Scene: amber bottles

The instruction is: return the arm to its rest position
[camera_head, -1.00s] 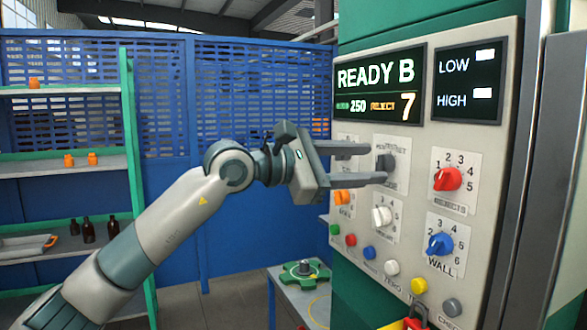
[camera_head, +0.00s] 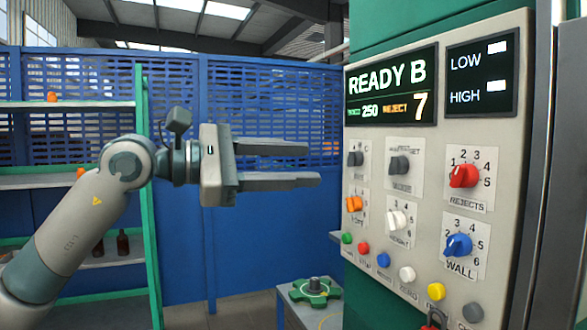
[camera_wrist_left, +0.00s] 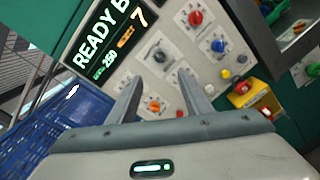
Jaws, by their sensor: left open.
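My left gripper (camera_head: 295,165) is open and empty in the head view, its two fingers pointing right toward the control panel (camera_head: 425,225), with a gap between fingertips and panel. In the left wrist view the open fingers (camera_wrist_left: 160,95) show against the panel, with a dark knob (camera_wrist_left: 160,55) seen between them. The display (camera_head: 392,86) reads READY B, 250 and REJECT 7. A red knob (camera_head: 463,176), a blue knob (camera_head: 458,245), a white knob (camera_head: 396,220), an orange knob (camera_head: 354,203) and two dark grey knobs sit on the panel. My right gripper is not in view.
A green-framed shelf (camera_head: 147,200) with amber bottles (camera_head: 123,243) stands at the left. A blue mesh wall (camera_head: 265,120) is behind my arm. A small table with a green knob-like part (camera_head: 316,290) stands below the panel. Coloured buttons (camera_head: 383,260) line the panel's lower part.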

